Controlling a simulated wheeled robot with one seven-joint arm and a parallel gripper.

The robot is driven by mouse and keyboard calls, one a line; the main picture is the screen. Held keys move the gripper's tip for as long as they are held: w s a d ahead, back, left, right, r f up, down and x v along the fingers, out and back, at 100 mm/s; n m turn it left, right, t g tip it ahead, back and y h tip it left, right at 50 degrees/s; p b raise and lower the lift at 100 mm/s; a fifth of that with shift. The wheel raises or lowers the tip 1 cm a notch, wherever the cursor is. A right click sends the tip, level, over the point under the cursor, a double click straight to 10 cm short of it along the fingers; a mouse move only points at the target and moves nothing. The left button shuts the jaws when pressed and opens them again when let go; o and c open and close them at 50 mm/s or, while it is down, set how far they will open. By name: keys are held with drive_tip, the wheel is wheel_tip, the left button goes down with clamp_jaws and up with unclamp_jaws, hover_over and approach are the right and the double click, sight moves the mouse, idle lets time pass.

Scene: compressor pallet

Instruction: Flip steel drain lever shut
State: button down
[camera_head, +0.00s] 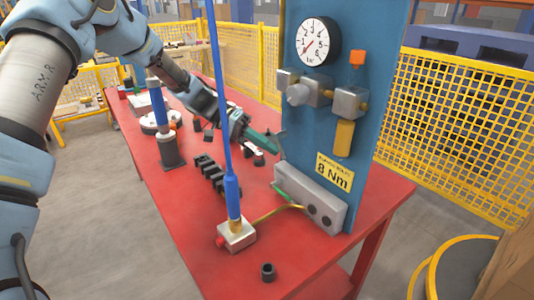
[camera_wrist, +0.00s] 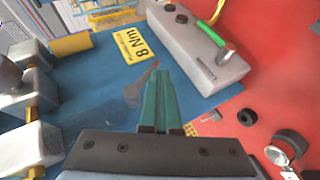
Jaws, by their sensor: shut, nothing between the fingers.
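The steel drain lever (camera_wrist: 139,88) is a short grey piece against the blue panel in the wrist view. It slants from a rounded lower-left end up toward the tips of my fingers. In the head view a small part of the lever (camera_head: 282,143) shows at the panel's left edge. My gripper (camera_head: 275,146) reaches in from the left, beside the lever. Its teal fingers (camera_wrist: 168,72) are shut with nothing between them. The tips overlap the lever's upper end in the wrist view; I cannot tell whether they touch it.
The blue panel (camera_head: 350,190) carries a gauge (camera_head: 318,42), a regulator and a yellow 8 Nm label. A grey block (camera_head: 312,195) with a green-handled lever (camera_head: 281,192) stands at its foot. Several dark parts lie on the red table (camera_head: 200,235).

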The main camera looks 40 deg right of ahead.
drive_tip(key=s+n+g+h+b, duration=0.1)
drive_tip(key=g+b, duration=0.1)
drive_tip(key=s+n+g+h+b, duration=0.1)
drive_tip(key=n+g+b, duration=0.1)
drive_tip(key=g, duration=0.1)
drive_tip(key=s+n+g+h+b, duration=0.1)
drive_tip(key=g+b, duration=0.1)
drive_tip(key=g, duration=0.1)
drive_tip(key=shift+a+r+n+h, duration=0.1)
drive_tip(key=shift+r+n+h, duration=0.05)
drive_tip(key=shift+n+h, duration=0.15)
drive_tip(key=shift+s+b, duration=0.15)
drive_tip(key=shift+b, duration=0.2)
idle(0.5)
drive_tip(key=b+v, duration=0.3)
drive_tip(key=v, duration=0.7)
drive_tip(key=shift+w, duration=0.35)
drive_tip(key=shift+a, duration=0.15)
